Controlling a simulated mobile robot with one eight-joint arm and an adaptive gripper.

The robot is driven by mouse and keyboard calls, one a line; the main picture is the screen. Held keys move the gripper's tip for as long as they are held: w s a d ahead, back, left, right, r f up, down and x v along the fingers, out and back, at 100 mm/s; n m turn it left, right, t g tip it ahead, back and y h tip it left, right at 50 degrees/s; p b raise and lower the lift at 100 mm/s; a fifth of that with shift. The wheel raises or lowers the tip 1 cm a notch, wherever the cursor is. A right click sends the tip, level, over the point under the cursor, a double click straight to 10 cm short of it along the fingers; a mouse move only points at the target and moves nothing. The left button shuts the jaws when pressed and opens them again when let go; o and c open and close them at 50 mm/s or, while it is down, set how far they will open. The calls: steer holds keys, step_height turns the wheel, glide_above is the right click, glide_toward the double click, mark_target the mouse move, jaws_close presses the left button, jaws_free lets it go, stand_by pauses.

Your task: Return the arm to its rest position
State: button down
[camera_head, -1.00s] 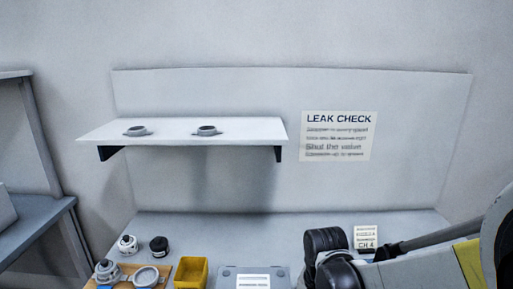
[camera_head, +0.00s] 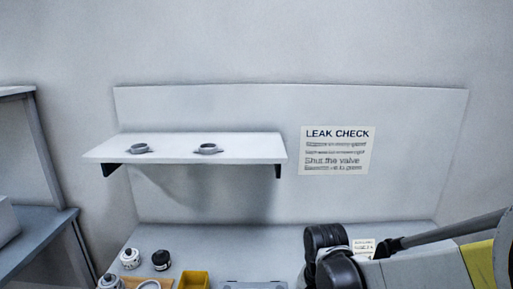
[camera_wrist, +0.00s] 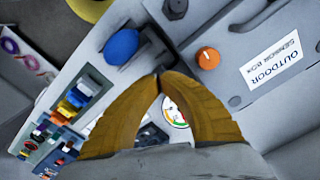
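My arm (camera_head: 425,268) reaches in from the lower right of the head view, its dark joint in front of the bench. My gripper (camera_wrist: 159,76) shows in the wrist view: its two yellow-brown fingers meet at the tips, with nothing seen between the tips. A grey box (camera_wrist: 238,101) labelled OUTDOOR SENSOR BOX lies beyond the fingers, to the right. A round dial gauge (camera_wrist: 174,112) shows through the gap between the fingers. The gripper is outside the head view.
A blue knob (camera_wrist: 121,46) and an orange knob (camera_wrist: 208,58) appear near the fingers. A white shelf (camera_head: 180,151) holds two grey ring-shaped parts. A yellow bin (camera_head: 195,280) and small jars (camera_head: 131,258) stand on the bench. A LEAK CHECK sign (camera_head: 337,150) hangs behind.

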steer(key=s+d+r+n+t, duration=0.2)
steer(key=s+r+n+t, duration=0.1)
steer(key=r, duration=0.3)
steer(key=s+d+r+n+t, duration=0.3)
steer(key=s+r+t, duration=0.1)
steer(key=r, duration=0.3)
steer(key=shift+s+d+r, duration=0.15)
steer(key=shift+s+d, duration=0.05)
steer(key=shift+s, duration=0.6)
steer(key=shift+w, duration=0.1)
steer(key=w+f+g+p, duration=0.3)
steer(key=w+f, duration=0.7)
steer(key=f, duration=0.1)
steer(key=shift+d+f, duration=0.15)
steer(key=shift+d, duration=0.2)
